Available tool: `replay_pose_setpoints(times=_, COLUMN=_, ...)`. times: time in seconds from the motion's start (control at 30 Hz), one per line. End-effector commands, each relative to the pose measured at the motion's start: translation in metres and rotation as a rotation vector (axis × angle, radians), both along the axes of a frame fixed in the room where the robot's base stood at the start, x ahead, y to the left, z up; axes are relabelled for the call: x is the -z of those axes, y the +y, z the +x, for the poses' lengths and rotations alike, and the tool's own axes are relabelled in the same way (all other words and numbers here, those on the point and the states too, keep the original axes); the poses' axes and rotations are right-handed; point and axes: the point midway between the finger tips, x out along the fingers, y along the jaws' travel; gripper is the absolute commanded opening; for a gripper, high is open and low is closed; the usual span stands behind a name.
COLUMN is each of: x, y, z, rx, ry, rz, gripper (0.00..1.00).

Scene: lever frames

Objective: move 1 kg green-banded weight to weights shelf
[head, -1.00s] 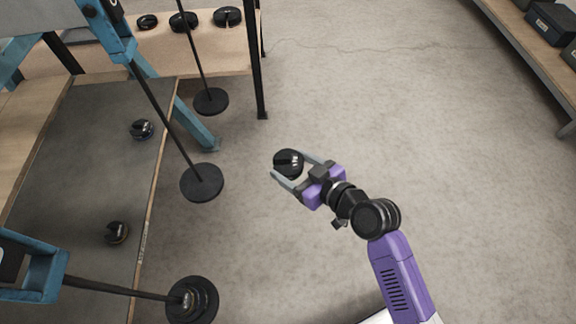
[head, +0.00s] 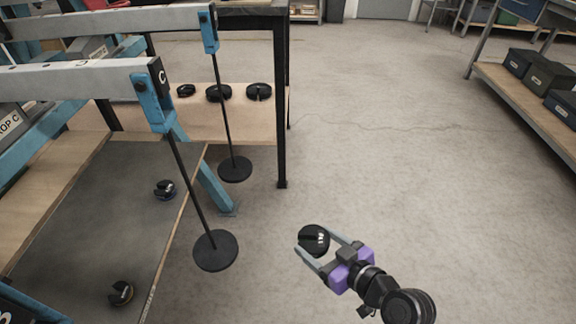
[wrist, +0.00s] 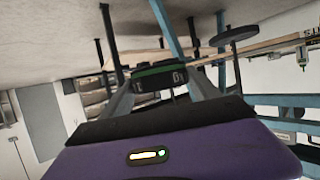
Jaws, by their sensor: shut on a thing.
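The 1 kg weight is a black slotted disc (head: 314,240); its green band shows in the wrist view (wrist: 158,72). My gripper (head: 316,242) is shut on it, one finger on each side, and holds it over open floor in front of the lever frames. The low wooden shelf (head: 250,124) at the back left carries three black slotted weights (head: 219,93) in a row. It lies beyond and to the left of my gripper, apart from it. No label on that shelf is readable.
Two lever frames with blue brackets (head: 153,103) hang rods with black discs (head: 216,251) left of my gripper. A dark post (head: 282,110) stands at the shelf's right end. Two weights (head: 165,190) lie on the grey mat (head: 95,220). Floor at centre and right is clear.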

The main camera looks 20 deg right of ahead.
Motion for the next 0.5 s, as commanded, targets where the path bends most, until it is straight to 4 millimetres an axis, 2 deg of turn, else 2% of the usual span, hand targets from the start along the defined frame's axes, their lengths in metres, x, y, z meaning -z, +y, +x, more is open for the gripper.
replay_pose_setpoints(times=0.27, x=-0.003, y=-0.003, z=0.002, rx=0.033, ry=-0.007, rz=0.001, gripper=0.00)
replay_pose_setpoints(times=0.5, x=-0.005, y=-0.017, z=0.003, rx=0.174, ry=-0.007, rz=-0.002, gripper=0.00)
